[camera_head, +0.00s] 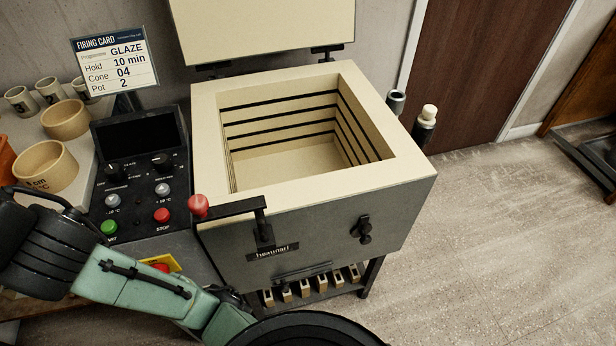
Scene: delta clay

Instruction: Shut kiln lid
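The kiln (320,222) stands in the middle, a grey box with a thick cream rim. Its lid (262,30) is open, raised behind the chamber, its top cut off by the picture edge. Two dark hinges (213,70) show at its lower edge. The chamber (290,150) is lined with cream brick and dark grooves; the part I see is empty. A black lever with a red ball knob (198,206) sits at the kiln's front left. My green arm crosses the lower left; my gripper does not show.
A control panel (140,172) with buttons stands left of the kiln, under a firing card (114,62). Cups and bowls (47,166) sit on the far-left bench. Two small cylinders (425,124) stand by the kiln's right side. The floor (510,240) at right is mostly clear.

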